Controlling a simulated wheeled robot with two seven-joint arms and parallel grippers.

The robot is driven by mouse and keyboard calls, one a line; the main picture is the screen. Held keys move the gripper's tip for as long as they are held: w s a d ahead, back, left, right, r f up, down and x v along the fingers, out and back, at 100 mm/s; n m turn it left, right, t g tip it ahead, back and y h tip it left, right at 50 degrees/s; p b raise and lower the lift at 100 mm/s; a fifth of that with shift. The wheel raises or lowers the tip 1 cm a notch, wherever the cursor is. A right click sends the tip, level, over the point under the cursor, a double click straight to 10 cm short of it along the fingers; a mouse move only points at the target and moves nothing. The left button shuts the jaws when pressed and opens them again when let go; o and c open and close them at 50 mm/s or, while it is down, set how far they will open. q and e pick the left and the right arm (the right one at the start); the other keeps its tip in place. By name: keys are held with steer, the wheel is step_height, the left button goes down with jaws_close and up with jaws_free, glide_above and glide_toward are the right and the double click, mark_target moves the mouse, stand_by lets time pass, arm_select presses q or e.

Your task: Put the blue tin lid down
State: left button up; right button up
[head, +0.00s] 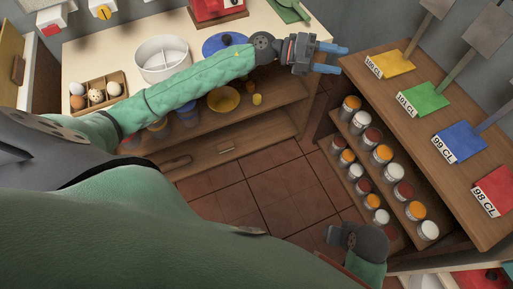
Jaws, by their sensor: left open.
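My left gripper (338,59) reaches past the lid to the right, beyond the counter's right end. Its two blue fingers are apart with nothing between them. My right gripper (336,236) is low at the lower right, over the floor and far from the lid; its fingers are not clear.
A red object (217,10) stands behind. Below are shelves with a yellow bowl (223,99). At right, a wooden unit (426,93) holds coloured cards and several paint tins. Tiled floor lies between.

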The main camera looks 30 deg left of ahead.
arm_select(q)
steer(key=s+a+f+n+t+y, duration=0.3)
steer(key=f+n+y, duration=0.3)
steer(key=n, duration=0.4)
steer(key=s+a+f+n+t+y, duration=0.25)
steer(key=f+n+y, duration=0.3)
steer(key=n, duration=0.35)
steer(key=s+a+f+n+t+y, duration=0.35)
steer(key=f+n+y, duration=0.2)
steer(key=n, duration=0.45)
steer(key=s+d+f+n+g, duration=0.1)
steer(key=s+f+g, duration=0.4)
steer(key=s, duration=0.7)
steer(key=s+d+f+n+g+h, duration=0.1)
steer(key=s+f+g, duration=0.4)
steer(key=s, duration=0.8)
steer(key=shift+f+g+p, duration=0.35)
steer(key=shift+f+g, duration=0.05)
steer(key=shift+f, duration=0.35)
arm_select(e)
steer(key=shift+s+d+r, duration=0.2)
steer(key=shift+d+r, duration=0.25)
steer(key=shift+r, duration=0.2)
